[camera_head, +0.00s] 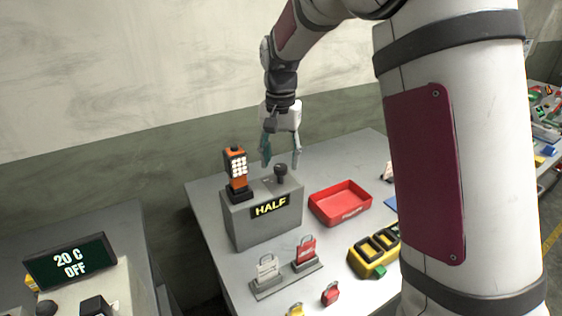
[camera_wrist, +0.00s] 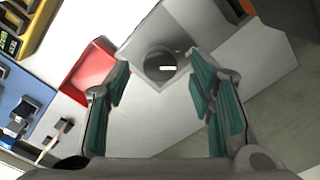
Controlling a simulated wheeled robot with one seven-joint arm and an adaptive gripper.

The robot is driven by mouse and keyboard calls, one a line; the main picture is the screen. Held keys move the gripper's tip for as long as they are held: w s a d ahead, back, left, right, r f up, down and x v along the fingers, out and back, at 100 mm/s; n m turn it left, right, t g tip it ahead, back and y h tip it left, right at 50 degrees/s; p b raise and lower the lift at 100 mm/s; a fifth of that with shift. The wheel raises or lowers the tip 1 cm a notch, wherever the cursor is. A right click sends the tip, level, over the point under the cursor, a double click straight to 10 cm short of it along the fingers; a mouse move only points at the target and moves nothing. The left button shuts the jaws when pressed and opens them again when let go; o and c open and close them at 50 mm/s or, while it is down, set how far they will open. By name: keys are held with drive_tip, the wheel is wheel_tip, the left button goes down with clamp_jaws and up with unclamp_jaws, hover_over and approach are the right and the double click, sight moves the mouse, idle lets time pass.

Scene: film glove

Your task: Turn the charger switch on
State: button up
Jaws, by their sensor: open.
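The charger is a grey box (camera_head: 250,222) on the table, with a front display (camera_head: 269,206) reading "HALF". An orange handheld device (camera_head: 237,168) stands in a black cradle on the box's left. A black round knob (camera_head: 280,171), which looks like the switch, sits on top at the right. The wrist view shows the knob (camera_wrist: 160,66) from above, with a white mark on its face. My gripper (camera_head: 281,157) is open above the knob. In the wrist view its teal-padded fingers (camera_wrist: 161,88) stand on either side of the knob, with nothing between them touching it visibly.
A red tray (camera_head: 340,203) lies right of the box. Red and white padlocks on a stand (camera_head: 287,281) and a yellow-black device (camera_head: 373,254) are in front. A separate left table holds a display (camera_head: 70,262) reading "20 C OFF". A wall stands behind.

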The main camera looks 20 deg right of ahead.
drive_tip(key=shift+f, duration=0.9)
drive_tip(key=c, duration=1.2)
drive_tip(key=shift+o, duration=0.2)
